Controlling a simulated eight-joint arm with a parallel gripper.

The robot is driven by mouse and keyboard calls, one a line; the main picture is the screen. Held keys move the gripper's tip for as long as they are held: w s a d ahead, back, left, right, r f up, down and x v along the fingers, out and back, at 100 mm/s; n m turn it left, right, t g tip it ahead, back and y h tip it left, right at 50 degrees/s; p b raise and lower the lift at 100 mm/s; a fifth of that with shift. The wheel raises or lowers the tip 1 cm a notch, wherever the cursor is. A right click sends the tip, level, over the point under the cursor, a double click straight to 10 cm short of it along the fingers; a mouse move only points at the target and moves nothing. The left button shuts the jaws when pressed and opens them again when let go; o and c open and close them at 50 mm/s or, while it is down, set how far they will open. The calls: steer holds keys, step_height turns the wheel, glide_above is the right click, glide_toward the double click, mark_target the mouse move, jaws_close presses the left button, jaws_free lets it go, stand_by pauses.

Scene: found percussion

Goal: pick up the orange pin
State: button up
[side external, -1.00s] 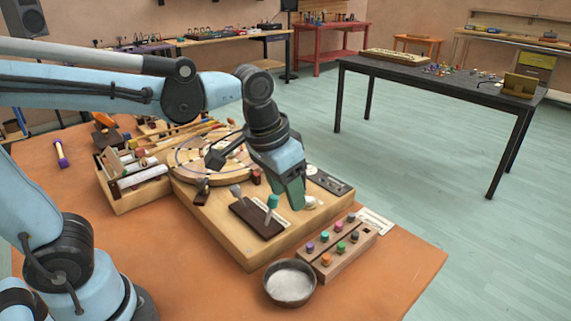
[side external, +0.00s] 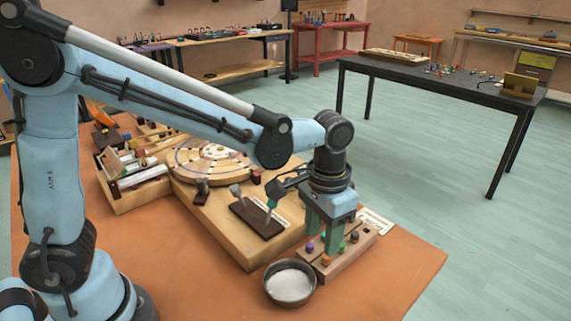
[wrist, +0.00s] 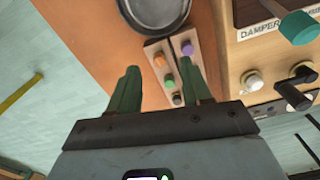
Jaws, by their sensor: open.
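The orange pin (side external: 326,259) stands upright at the near end of the front row in a wooden pin block (side external: 352,256). It also shows in the wrist view (wrist: 158,61), near the block's end by the bowl. My gripper (side external: 322,243) points down over the block, its green fingers spread and empty. In the wrist view my gripper (wrist: 160,78) has one finger on each side of the front row, with the orange pin between and slightly beyond the tips. The fingers hide some pins of the back row.
A green pin (wrist: 168,80) and a purple pin (wrist: 187,47) stand close to the orange one. A dark bowl (side external: 290,302) of pale material sits beside the block. The wooden instrument base (side external: 235,243) with its levers lies to the left. The orange table is bare at front right.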

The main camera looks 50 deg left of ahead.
mark_target(326, 263)
steer(key=shift+w+d+f, duration=0.1)
steer(key=shift+w+f, duration=0.1)
steer(key=shift+f, duration=0.55)
steer(key=shift+w+d+f, duration=0.1)
steer(key=shift+w+f, duration=0.15)
steer(key=shift+f, duration=0.45)
steer(key=shift+w+d+f, duration=0.1)
steer(key=shift+w+f, duration=0.1)
steer(key=shift+f, duration=1.25)
jaws_close()
